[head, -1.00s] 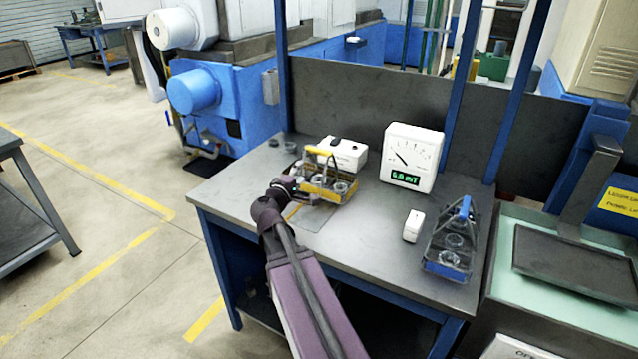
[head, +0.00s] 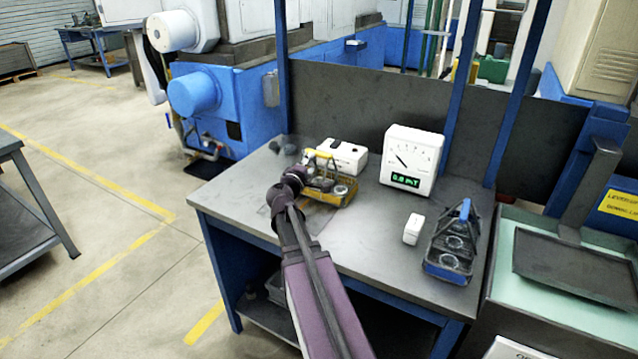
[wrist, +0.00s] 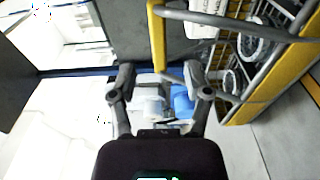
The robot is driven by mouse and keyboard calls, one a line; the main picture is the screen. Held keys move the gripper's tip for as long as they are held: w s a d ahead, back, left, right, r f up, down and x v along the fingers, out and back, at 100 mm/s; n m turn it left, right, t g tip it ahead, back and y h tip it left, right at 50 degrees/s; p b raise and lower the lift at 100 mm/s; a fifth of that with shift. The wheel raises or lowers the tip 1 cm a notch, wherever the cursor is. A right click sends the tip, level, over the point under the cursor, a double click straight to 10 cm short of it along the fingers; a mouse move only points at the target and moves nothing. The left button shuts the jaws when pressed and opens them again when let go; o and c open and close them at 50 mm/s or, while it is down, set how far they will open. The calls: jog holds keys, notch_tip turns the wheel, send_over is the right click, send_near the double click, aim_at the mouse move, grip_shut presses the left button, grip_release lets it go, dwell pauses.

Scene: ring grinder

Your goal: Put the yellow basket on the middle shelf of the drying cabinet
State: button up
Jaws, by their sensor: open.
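The yellow basket (head: 337,197) stands on the grey workbench (head: 385,237) with round parts inside and its yellow handle raised. In the wrist view the basket (wrist: 245,112) fills the right side, and its yellow handle bar (wrist: 157,38) comes down ahead of the jaws. My gripper (wrist: 160,82) is open, with a finger to each side of the line of the bar. I cannot tell whether the bar is between the fingertips or just beyond them. In the head view my arm hides the fingers and the basket's left end. I cannot make out a drying cabinet.
A white box (head: 347,153) lies close behind the basket. A white gauge (head: 411,160), a small white block (head: 413,229) and a blue basket (head: 447,262) stand to the right. Blue posts rise at the bench's back. Floor is free at left.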

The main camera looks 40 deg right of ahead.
aim_at(317, 155)
jog(key=shift+w+d, duration=0.25)
jog(key=shift+d, duration=0.3)
jog(key=shift+d, duration=0.1)
jog(key=shift+x, duration=2.55)
grip_shut()
